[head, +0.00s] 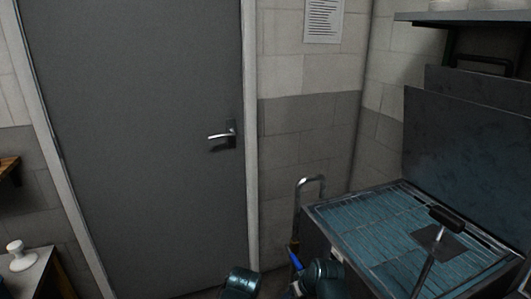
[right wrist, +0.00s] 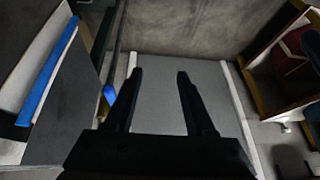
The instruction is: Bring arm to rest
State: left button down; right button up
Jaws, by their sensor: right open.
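My right gripper (right wrist: 160,74) shows in the right wrist view with its two dark fingers spread apart. Nothing is between the fingers. It points toward a grey flat panel with pale edges, which looks like the door. Teal rounded parts of my own arms show at the bottom edge of the head view, low in front of the door. No fingers can be made out there, and my left gripper is not in view.
A grey closed door (head: 150,120) with a metal handle (head: 222,135) stands ahead. A shelf (head: 470,17) hangs above.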

jog(key=s+a+f+g+h, duration=0.1)
jog(key=s+a+g+h, duration=0.15)
jog(key=s, duration=0.35)
jog(key=s+a+f+g+h, duration=0.1)
jog(key=s+g+h, duration=0.15)
jog(key=s, duration=0.35)
notch_tip(320, 180, up, 15)
jog(key=p, duration=1.5)
jog(key=shift+w+f+m+y, duration=0.15)
jog(key=shift+w+m+y, duration=0.1)
jog(key=shift+m+y, duration=0.15)
